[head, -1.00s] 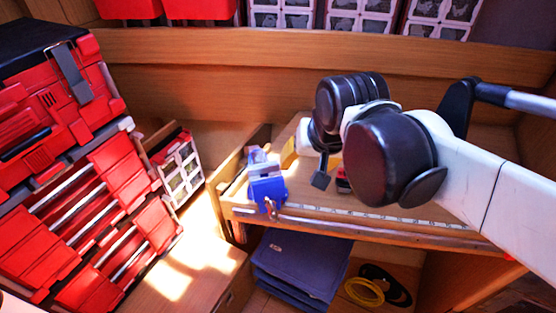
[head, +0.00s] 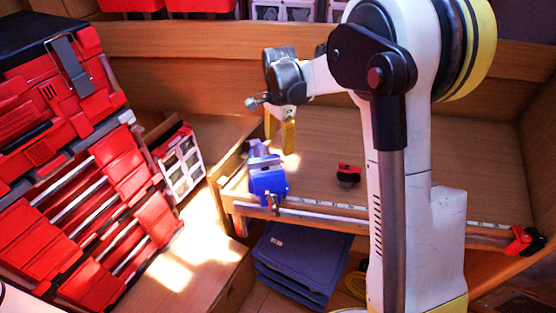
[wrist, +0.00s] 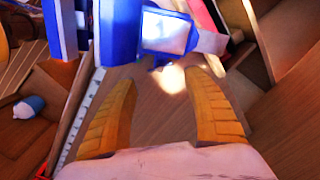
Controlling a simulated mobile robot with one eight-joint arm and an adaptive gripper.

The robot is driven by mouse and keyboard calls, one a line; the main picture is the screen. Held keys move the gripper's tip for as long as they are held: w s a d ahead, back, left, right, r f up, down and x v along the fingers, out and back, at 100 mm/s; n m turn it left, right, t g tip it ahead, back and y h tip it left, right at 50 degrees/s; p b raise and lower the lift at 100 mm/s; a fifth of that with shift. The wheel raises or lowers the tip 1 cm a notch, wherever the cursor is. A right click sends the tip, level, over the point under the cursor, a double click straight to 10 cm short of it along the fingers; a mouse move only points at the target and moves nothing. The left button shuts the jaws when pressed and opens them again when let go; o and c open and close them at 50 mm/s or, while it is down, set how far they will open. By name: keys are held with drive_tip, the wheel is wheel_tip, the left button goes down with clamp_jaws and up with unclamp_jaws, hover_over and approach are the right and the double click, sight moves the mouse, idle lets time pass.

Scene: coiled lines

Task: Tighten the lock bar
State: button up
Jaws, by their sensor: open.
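A blue vise (head: 268,182) stands at the front left corner of the wooden workbench (head: 320,150). A small metal bar with a knob (head: 273,204) shows at its front, and I take this for the lock bar. My gripper (head: 284,140) hangs just behind the vise, its yellow fingers pointing down. In the wrist view the two yellow fingers (wrist: 160,80) are spread apart with nothing between them. The vise (wrist: 120,28) fills the top of that view, beyond the fingertips. The lock bar cannot be made out there.
A small red and black item (head: 348,174) lies on the bench. A measuring strip (head: 330,212) runs along the front edge to a red clamp-like end (head: 523,241). Red toolboxes (head: 80,190) stand at left. The bench right of the vise is mostly clear.

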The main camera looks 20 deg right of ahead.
wheel_tip(320, 180, down, 9)
drive_tip(key=shift+f+b, duration=0.1)
drive_tip(key=shift+b, duration=0.35)
clamp_jaws()
drive_tip(key=shift+w, duration=0.1)
